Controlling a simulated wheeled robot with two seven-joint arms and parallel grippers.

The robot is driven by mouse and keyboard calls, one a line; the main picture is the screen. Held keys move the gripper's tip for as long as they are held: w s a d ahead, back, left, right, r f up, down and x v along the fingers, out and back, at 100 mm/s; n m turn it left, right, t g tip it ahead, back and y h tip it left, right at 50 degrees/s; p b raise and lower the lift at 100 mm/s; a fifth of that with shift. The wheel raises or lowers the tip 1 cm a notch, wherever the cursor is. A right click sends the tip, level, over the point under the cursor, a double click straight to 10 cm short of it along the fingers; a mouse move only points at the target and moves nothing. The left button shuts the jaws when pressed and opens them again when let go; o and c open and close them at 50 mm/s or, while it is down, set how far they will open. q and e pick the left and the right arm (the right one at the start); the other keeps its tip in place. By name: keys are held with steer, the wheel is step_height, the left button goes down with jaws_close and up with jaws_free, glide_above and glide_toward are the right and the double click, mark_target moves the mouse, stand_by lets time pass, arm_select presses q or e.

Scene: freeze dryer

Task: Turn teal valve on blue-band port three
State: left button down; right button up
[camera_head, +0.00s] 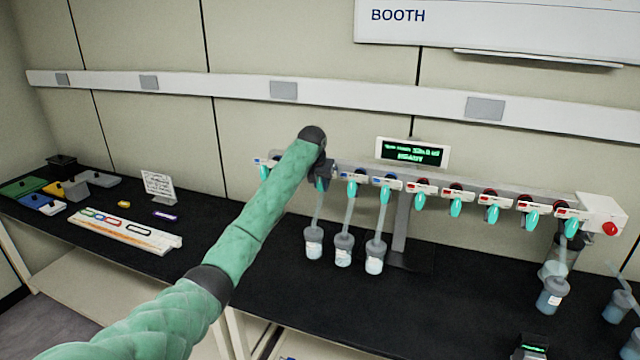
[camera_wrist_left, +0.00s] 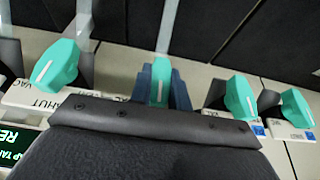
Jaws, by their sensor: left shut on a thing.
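My left gripper (camera_head: 325,172) is at the left part of the manifold rail (camera_head: 470,188). In the left wrist view its blue-grey fingers (camera_wrist_left: 160,84) are closed on both sides of a teal valve (camera_wrist_left: 161,70), third from the right there. In the head view only the lower part of this valve (camera_head: 320,184) shows below the gripper; its port label is hidden. Other teal valves stand to either side in the wrist view: one on the left (camera_wrist_left: 56,66) and two on the right, the nearer (camera_wrist_left: 240,97) beside a blue band (camera_wrist_left: 258,129). My right gripper is not in view.
A lit display (camera_head: 412,152) stands above the rail. Bottles (camera_head: 343,250) hang on tubes below the left ports. Red-band ports (camera_head: 492,200) run right to a red knob (camera_head: 610,228). Coloured trays (camera_head: 25,186) and a white rack (camera_head: 125,230) lie on the left bench.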

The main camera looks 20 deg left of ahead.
arm_select(q)
steer(key=shift+y, duration=0.9)
steer(key=m+y, duration=0.1)
steer(key=y, duration=0.2)
steer(key=shift+d+b, duration=0.15)
steer(key=shift+b, duration=0.15)
steer(key=m+y+b, duration=0.1)
steer(key=y, duration=0.3)
steer(key=shift+f+t+b, duration=0.2)
steer(key=shift+t+b, duration=0.1)
steer(key=shift+b, duration=0.05)
steer(key=shift+m+y+b, duration=0.3)
steer(key=shift+y+b, duration=0.3)
steer(key=shift+y, duration=0.6)
steer(key=c, duration=1.3)
jaws_free()
steer(key=shift+d, duration=0.1)
steer(key=shift+r, duration=0.1)
